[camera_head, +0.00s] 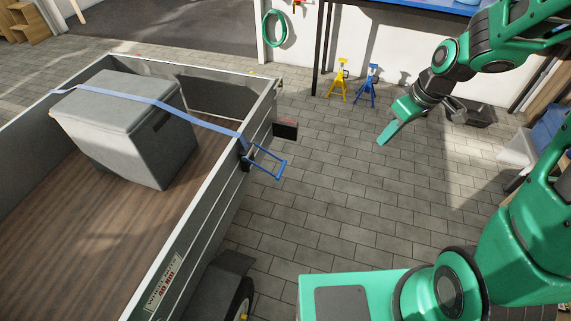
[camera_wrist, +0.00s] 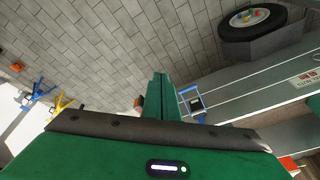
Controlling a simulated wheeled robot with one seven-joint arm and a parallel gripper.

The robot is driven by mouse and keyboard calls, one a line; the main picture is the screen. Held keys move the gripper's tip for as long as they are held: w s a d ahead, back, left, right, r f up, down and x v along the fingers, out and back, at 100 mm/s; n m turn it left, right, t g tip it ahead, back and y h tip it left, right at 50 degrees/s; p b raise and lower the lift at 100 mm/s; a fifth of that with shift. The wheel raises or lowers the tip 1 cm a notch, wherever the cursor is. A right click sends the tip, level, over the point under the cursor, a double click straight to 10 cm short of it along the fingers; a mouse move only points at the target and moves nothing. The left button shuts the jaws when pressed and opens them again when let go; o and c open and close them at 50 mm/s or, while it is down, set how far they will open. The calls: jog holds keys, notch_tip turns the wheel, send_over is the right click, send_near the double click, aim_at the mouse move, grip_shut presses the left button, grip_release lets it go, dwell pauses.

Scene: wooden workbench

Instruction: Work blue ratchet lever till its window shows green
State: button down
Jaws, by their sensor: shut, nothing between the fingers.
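The blue ratchet lever (camera_head: 268,164) is a looped handle that sticks out from the trailer's side wall, at the end of a blue strap (camera_head: 175,107). It also shows in the wrist view (camera_wrist: 184,97), just right of my fingertips, beside a dark housing. I cannot make out the window or its colour in either view. My gripper (camera_head: 384,138) is shut and empty. It hangs over the paved floor, well to the right of the lever in the head view and apart from it. Its closed green fingers also show in the wrist view (camera_wrist: 161,76).
The strap crosses a grey box (camera_head: 120,120) in the trailer (camera_head: 190,250). A yellow stand (camera_head: 339,82) and a blue stand (camera_head: 366,86) stand at the back. The paved floor (camera_head: 320,190) between trailer and gripper is clear.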

jog(key=w+a+f+n+y, duration=0.1)
jog(key=w+a+f+n, duration=0.15)
jog(key=a, duration=0.25)
jog(key=w+a+f+n+y, duration=0.1)
jog(key=w+a+f+n, duration=0.1)
jog(key=w+a+f, duration=0.25)
jog(key=n+y, duration=0.3)
send_over(285, 164)
jog(key=s, duration=0.3)
notch_tip(285, 164, down, 13)
jog(key=shift+t, duration=0.3)
jog(key=shift+d+f, duration=0.15)
jog(key=shift+f, duration=1.85)
jog(key=shift+a+f, duration=0.1)
jog(key=shift+a, duration=0.1)
